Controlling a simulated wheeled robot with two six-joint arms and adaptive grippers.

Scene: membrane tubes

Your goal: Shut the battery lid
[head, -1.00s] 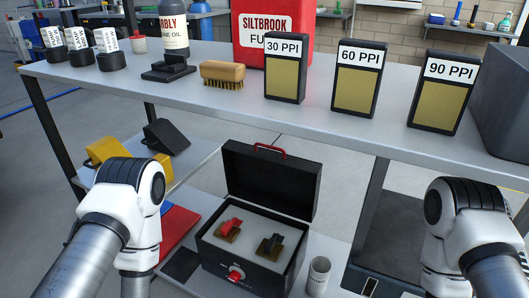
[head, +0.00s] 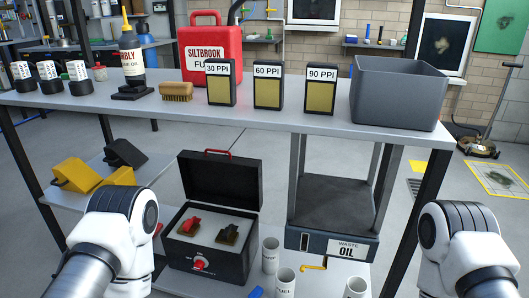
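The black battery box (head: 208,263) stands on the lower shelf, left of centre. Its lid (head: 220,181) is open and upright at the back, with a red handle (head: 217,153) on its top edge. Inside are a red terminal clamp (head: 190,224) and a black one (head: 228,234) on a pale surface. A red knob (head: 199,263) is on the box's front. My two arms come in at the lower left and lower right. Only their white and black joints show; both grippers are out of view.
The upper shelf (head: 290,121) crosses above the box and carries bottles, a brush, a red can (head: 214,47), several PPI cards and a grey bin (head: 398,94). Yellow wedges (head: 90,175) lie left of the box. Several white cups (head: 270,254) and a waste oil unit (head: 335,244) are at its right.

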